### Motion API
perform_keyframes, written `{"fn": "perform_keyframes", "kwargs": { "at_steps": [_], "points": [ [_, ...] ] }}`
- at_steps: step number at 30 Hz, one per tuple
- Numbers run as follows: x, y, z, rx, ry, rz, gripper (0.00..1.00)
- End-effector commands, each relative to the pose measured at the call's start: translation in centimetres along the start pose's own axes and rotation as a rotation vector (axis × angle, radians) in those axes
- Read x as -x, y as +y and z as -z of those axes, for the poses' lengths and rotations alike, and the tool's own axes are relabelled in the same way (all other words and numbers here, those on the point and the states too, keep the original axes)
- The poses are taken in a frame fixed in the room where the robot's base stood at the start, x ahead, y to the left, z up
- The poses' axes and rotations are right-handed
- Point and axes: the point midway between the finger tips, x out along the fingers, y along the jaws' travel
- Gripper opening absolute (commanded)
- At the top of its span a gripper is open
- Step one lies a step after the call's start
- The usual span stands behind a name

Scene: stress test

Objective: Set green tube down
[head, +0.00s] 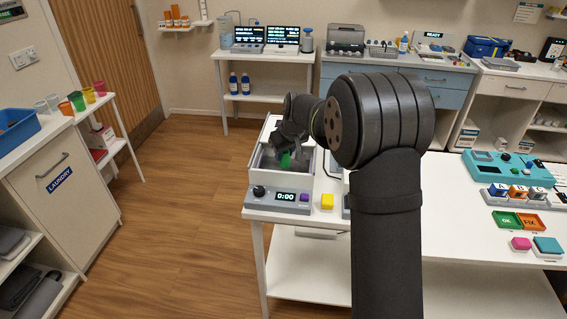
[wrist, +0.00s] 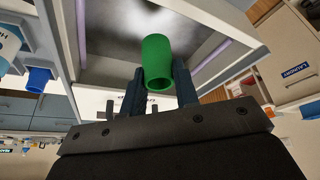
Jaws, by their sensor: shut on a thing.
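The green tube (wrist: 157,62) is a hollow cylinder. In the wrist view it sits between the two fingers of my gripper (wrist: 160,88), which is shut on it, with its open end facing the camera. In the head view the green tube (head: 286,160) shows as a small green patch inside or just above a white open-topped box (head: 307,184), with my gripper (head: 287,153) around it. The wrist view shows a grey interior beyond the tube. I cannot tell whether the tube touches the box floor.
A grey control unit (head: 277,200) with a 0:00 display stands in front of the box. My arm hides the middle of the white table (head: 460,235). Coloured trays (head: 518,221) and a teal device lie at the right.

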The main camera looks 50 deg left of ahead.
Motion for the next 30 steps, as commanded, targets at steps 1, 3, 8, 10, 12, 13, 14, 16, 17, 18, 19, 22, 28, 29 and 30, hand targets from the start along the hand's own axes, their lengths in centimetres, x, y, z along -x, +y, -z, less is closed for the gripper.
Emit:
{"fn": "perform_keyframes", "kwargs": {
  "at_steps": [1,3,8,10,12,13,14,16,17,18,19,22,28,29,30],
  "points": [
    [-0.2,-0.2,0.2,0.001,0.0,0.0,0.06],
    [-0.6,-0.3,0.1,0.0,-0.001,0.0,0.06],
    [-2.3,-0.4,-0.7,-0.001,-0.003,0.001,0.06],
    [-3.3,-0.4,-1.1,-0.001,-0.002,0.001,0.06],
    [-4.0,-0.4,-1.3,-0.001,-0.001,0.0,0.06],
    [-4.1,-0.4,-1.4,-0.001,0.0,0.0,0.06],
    [-4.1,-0.4,-1.4,-0.001,0.001,0.0,0.06],
    [-4.0,-0.3,-1.3,-0.001,0.002,-0.001,0.06],
    [-4.0,-0.3,-1.3,-0.001,0.001,0.0,0.06],
    [-4.0,-0.3,-1.3,-0.001,0.001,0.0,0.06],
    [-4.0,-0.3,-1.3,-0.001,0.001,0.0,0.06],
    [-4.2,-0.3,-1.4,-0.001,0.0,0.0,0.06],
    [-4.3,-0.3,-1.5,-0.001,0.001,0.0,0.5],
    [-4.3,-0.3,-1.5,-0.001,0.001,0.0,0.5],
    [-4.3,-0.3,-1.5,-0.001,0.001,0.0,0.5]
  ]
}}
